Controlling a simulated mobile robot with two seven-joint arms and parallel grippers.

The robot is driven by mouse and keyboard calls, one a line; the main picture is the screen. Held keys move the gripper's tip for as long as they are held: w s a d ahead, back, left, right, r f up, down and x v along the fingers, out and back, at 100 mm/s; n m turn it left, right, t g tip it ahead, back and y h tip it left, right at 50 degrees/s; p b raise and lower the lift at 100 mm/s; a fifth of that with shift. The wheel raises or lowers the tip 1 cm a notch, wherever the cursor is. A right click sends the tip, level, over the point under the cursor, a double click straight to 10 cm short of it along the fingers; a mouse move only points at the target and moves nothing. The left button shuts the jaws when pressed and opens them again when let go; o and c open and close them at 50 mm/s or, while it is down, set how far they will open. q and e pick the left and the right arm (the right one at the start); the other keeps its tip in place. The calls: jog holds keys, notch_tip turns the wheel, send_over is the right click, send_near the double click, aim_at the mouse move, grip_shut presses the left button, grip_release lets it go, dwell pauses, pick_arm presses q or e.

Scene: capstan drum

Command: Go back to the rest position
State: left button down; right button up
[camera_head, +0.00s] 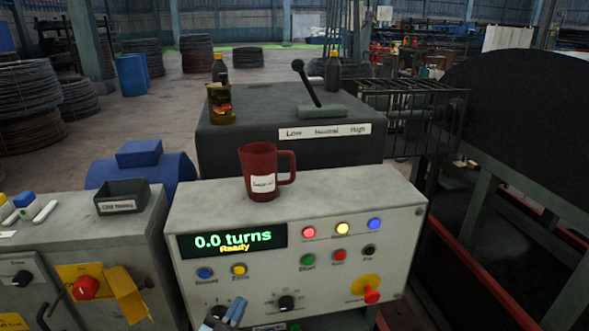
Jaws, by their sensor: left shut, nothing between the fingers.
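My left gripper (234,310) shows at the bottom edge, in front of the lower part of the control panel (190,270). Its fingers are shut and hold nothing. Most of its arm is out of the picture. The display (232,241) reads "0.0 turns" and "Ready". A lever (307,84) with a black knob stands on the dark box behind, above the label Low, Neutral, High (325,132). My right gripper is not in view.
A red mug (262,172) stands on top of the panel. A red stop button (371,295) sticks out at lower right. Bottles and a can (220,105) stand on the dark box. A grey cabinet with a small tray (122,197) is at left. A large black drum (520,110) is at right.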

pick_arm(q)
jog(key=s+a+f+n+g+y, duration=0.2)
jog(key=s+f+n+g+y, duration=0.25)
jog(key=s+f+g, duration=1)
jog(key=s+a+r+t+p, duration=0.1)
jog(key=s+r+t+p, duration=0.3)
jog(key=p, duration=0.9)
jog(key=s+r, duration=0.3)
jog(key=r, duration=0.2)
jog(key=shift+s+a+m, duration=0.15)
jog(key=shift+s+m, duration=0.1)
jog(key=shift+m, duration=0.1)
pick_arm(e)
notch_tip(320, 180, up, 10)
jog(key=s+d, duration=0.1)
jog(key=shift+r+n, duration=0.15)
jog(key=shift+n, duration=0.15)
pick_arm(q)
jog(key=shift+r+y, duration=0.1)
jog(key=shift+y, duration=0.15)
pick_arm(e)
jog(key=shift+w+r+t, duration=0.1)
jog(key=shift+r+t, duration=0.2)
